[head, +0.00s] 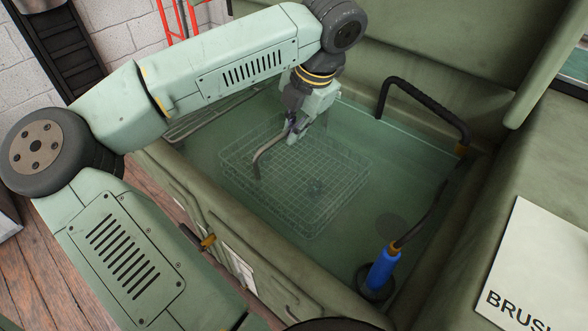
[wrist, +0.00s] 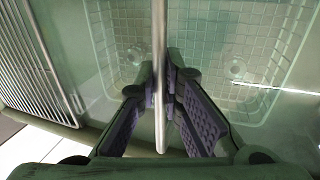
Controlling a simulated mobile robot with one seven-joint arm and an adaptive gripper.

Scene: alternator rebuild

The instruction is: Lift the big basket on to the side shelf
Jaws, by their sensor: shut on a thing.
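The big wire basket (head: 300,208) sits in the green tank, seen through greenish liquid. Its curved grey handle (head: 263,157) rises above the mesh. My gripper (head: 291,128) is above the basket, shut on the handle. In the wrist view the handle (wrist: 160,45) runs between the pads of my gripper (wrist: 162,92), with the basket's mesh (wrist: 215,25) below. Small round parts show inside the basket. The side shelf looks to be the wire rack (wrist: 42,65) at the left, partly hidden by my arm in the head view (head: 190,122).
The tank's front wall (head: 235,220) is close below my arm. A black hose arch (head: 425,97) and a blue-handled brush (head: 382,268) are at the tank's right. The raised lid (head: 430,55) stands behind. Open liquid lies right of the basket.

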